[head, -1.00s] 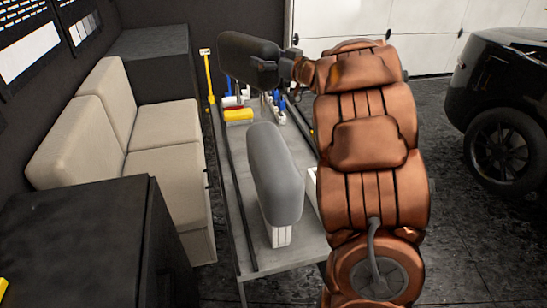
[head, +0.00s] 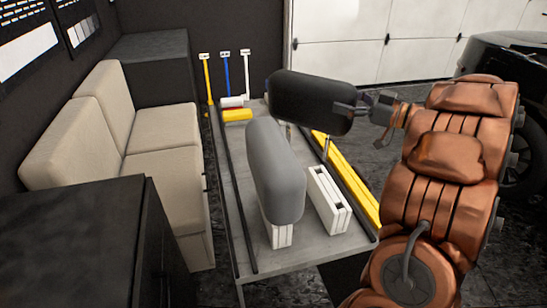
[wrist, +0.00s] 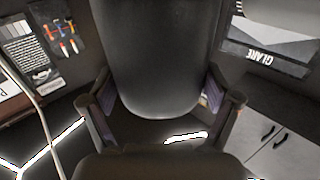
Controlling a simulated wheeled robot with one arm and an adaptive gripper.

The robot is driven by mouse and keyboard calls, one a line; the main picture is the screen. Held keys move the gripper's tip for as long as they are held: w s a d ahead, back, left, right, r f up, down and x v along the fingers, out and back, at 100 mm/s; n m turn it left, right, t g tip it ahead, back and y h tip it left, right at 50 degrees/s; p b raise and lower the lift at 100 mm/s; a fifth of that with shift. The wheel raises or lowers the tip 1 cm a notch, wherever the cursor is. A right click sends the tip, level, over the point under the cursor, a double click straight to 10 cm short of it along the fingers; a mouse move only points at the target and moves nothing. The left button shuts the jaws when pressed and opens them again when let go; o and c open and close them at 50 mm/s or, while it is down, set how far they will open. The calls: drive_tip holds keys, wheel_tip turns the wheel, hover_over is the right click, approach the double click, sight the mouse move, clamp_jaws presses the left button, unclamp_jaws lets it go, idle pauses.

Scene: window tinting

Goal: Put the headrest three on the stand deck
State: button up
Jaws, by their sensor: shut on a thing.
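A black headrest (head: 300,98) with thin metal posts under it is held in the air above the far right part of the grey table. My gripper (head: 350,108) is shut on its right end; in the wrist view the fingers (wrist: 158,98) close on both sides of the black headrest (wrist: 160,50). A grey headrest (head: 274,170) stands upright on a white slotted block (head: 279,235) on the table. A second white slotted block (head: 328,198), with nothing on it, is to its right. I cannot tell which surface is the stand deck.
The grey table (head: 305,250) has dark rails and yellow bars (head: 345,175) along its right side. Yellow and white rolls (head: 237,114) lie at its far left. A beige seat (head: 165,150) is left, a black cabinet (head: 80,240) front left, a car far right.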

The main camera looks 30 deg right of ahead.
sight(303, 95)
drive_tip(key=shift+s+d+f, duration=0.1)
drive_tip(key=shift+s+f, duration=0.1)
drive_tip(key=shift+s, duration=0.35)
drive_tip(key=shift+s+d+f, duration=0.1)
drive_tip(key=shift+s+f, duration=0.1)
drive_tip(key=shift+s, duration=0.35)
drive_tip(key=p+x, duration=0.1)
drive_tip(key=x, duration=0.4)
drive_tip(key=d+f+x, duration=0.1)
drive_tip(key=x, duration=0.4)
drive_tip(key=w+d+p+x, duration=0.1)
drive_tip(key=x, duration=0.4)
drive_tip(key=shift+f+p, duration=0.25)
drive_tip(key=shift+p, duration=0.1)
drive_tip(key=shift+w+a+f+p, duration=0.1)
drive_tip(key=shift+w+f+p, duration=0.1)
drive_tip(key=shift+f, duration=0.4)
drive_tip(key=shift+w+f+p, duration=0.1)
drive_tip(key=shift+f+p, duration=0.1)
drive_tip(key=shift+f, duration=1.05)
drive_tip(key=o, duration=1.4)
drive_tip(key=shift+o, duration=0.2)
drive_tip(key=shift+s, duration=0.1)
drive_tip(key=b+v, duration=0.2)
drive_tip(key=v, duration=1)
drive_tip(key=shift+b, duration=0.35)
